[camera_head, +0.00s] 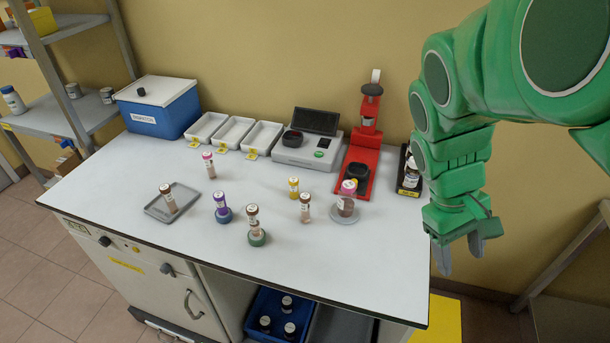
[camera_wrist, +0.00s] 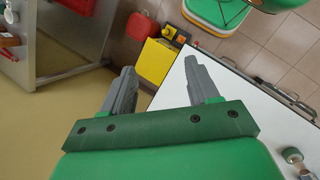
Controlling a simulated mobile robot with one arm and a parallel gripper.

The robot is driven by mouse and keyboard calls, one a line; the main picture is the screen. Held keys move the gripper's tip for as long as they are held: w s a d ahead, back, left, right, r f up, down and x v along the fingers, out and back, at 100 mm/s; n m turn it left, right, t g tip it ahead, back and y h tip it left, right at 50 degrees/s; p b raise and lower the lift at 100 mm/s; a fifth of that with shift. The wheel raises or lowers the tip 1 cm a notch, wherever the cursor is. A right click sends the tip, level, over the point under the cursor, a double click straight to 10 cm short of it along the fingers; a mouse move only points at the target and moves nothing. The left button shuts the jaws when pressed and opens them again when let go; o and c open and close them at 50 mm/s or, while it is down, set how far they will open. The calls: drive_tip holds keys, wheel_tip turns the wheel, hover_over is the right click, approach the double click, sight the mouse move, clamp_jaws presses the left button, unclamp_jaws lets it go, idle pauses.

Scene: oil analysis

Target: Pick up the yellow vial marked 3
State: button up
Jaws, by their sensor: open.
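The yellow vial (camera_head: 294,187) stands upright on the white table, right of the middle, in the head view. The number on it is too small to read. My gripper (camera_head: 461,262) hangs beyond the table's right edge, well to the right of the vial. In the wrist view my gripper (camera_wrist: 164,90) has its two grey fingers apart with nothing between them. The yellow vial does not show in the wrist view.
A red press (camera_head: 367,150) and an analyser (camera_head: 305,150) stand behind. The front right tabletop is clear.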

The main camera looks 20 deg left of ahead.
drive_tip(key=w+a+n+t+h, duration=0.1)
drive_tip(key=w+a+n+h, duration=0.1)
drive_tip(key=w+a+n, duration=0.5)
drive_tip(key=n+t+h, duration=0.3)
drive_tip(key=n+t, duration=0.7)
drive_tip(key=n, duration=0.3)
approach(292, 180)
drive_tip(key=shift+w+d+f, duration=0.3)
drive_tip(key=shift+d+f, duration=0.1)
drive_tip(key=shift+d, duration=0.2)
drive_tip(key=shift+w+d+f, duration=0.3)
drive_tip(key=shift+d+f, duration=0.05)
drive_tip(key=shift+d, duration=0.2)
drive_tip(key=shift+w, duration=0.1)
drive_tip(key=shift+w+x, duration=0.25)
drive_tip(key=shift+x, duration=3.55)
drive_tip(key=shift+a+r, duration=0.15)
